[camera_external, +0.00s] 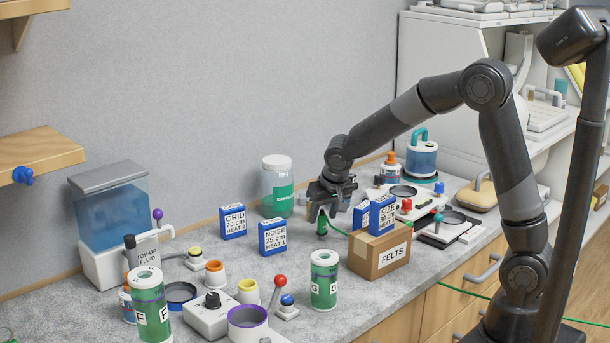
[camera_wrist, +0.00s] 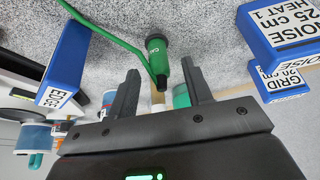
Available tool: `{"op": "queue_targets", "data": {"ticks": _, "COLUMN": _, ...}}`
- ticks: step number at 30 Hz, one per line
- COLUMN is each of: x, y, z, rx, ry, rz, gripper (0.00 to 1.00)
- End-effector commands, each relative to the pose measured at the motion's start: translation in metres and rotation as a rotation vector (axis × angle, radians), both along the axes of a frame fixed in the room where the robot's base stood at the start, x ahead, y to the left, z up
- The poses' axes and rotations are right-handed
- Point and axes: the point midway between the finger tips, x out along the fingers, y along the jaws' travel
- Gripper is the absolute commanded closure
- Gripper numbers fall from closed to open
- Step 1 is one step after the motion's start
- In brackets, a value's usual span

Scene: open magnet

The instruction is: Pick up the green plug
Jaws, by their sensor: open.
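The green plug (camera_external: 322,226) stands on the grey counter just under my gripper (camera_external: 325,207). In the wrist view the plug (camera_wrist: 157,52) is a dark green cylinder with a narrower dark end, and its green cord runs off to the upper left. My gripper (camera_wrist: 160,84) is open, with one finger to each side of the plug's line. The plug's narrow end lies near the gap between the fingertips, and I see no contact. The plug is partly covered by the fingers in the external view.
A FELTS box (camera_external: 379,252) with blue boxes on it stands close on the right. A blue NOISE box (camera_external: 272,238) and GRID box (camera_external: 232,222) stand to the left. A clear jar (camera_external: 277,187) is behind, and a green G canister (camera_external: 324,279) is in front. Bare counter lies around the plug.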

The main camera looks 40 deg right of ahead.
Motion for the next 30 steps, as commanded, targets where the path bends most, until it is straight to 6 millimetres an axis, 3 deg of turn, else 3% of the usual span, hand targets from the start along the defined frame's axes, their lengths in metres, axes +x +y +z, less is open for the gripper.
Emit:
{"op": "queue_targets", "data": {"ticks": 8, "x": 0.015, "y": -0.005, "z": -0.033, "rx": 0.000, "ry": 0.002, "rz": 0.000, "gripper": 0.54}}
{"op": "queue_targets", "data": {"ticks": 17, "x": 0.017, "y": -0.006, "z": -0.037, "rx": 0.000, "ry": 0.001, "rz": 0.000, "gripper": 0.54}}
{"op": "queue_targets", "data": {"ticks": 30, "x": 0.017, "y": -0.006, "z": -0.037, "rx": -0.001, "ry": 0.001, "rz": 0.000, "gripper": 0.90}}
